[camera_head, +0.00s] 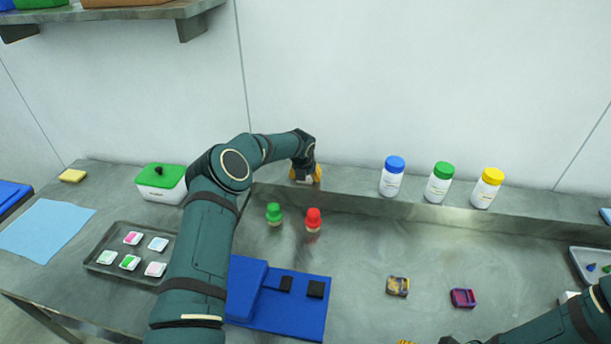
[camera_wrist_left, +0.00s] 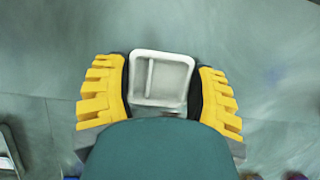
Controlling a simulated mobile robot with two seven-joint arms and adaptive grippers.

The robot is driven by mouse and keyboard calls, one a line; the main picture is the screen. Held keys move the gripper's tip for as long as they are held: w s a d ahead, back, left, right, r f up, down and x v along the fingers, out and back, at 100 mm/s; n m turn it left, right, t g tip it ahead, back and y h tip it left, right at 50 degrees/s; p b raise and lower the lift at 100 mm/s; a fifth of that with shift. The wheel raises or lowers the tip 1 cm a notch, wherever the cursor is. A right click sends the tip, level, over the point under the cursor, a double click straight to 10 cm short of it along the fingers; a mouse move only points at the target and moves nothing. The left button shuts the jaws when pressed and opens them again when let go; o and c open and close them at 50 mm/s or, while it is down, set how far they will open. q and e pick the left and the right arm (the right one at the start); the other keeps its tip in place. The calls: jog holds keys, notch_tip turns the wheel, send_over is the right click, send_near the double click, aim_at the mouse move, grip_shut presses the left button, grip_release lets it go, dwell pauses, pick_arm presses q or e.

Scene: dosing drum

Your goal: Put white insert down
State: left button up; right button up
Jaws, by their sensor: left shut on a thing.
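The white insert (camera_wrist_left: 172,78) is a small square tray with a divider, seen in the left wrist view between the yellow fingers. My left gripper (camera_head: 305,177) is shut on it, at the raised back ledge (camera_head: 345,187) in the head view. There the gripper hides most of the insert, and I cannot tell whether it touches the ledge. My right arm comes in at the lower right. Only a bit of its gripper (camera_head: 405,342) shows at the bottom edge, so its jaw state is unclear.
Green-capped (camera_head: 274,214) and red-capped (camera_head: 313,219) small bottles stand below the ledge. Blue (camera_head: 391,178), green (camera_head: 439,184) and yellow-capped (camera_head: 487,189) bottles stand along it. A blue stand (camera_head: 300,318), two small boxes (camera_head: 398,286) (camera_head: 463,298) and a tray (camera_head: 103,258) lie nearer.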

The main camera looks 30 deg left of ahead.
pick_arm(q)
jog(key=o, duration=1.1)
jog(key=shift+f, duration=0.1)
jog(key=shift+r, duration=0.55)
jog(key=v, duration=1.1)
jog(key=shift+s+r, duration=0.15)
jog(key=shift+s, duration=0.05)
jog(key=shift+s, duration=0.1)
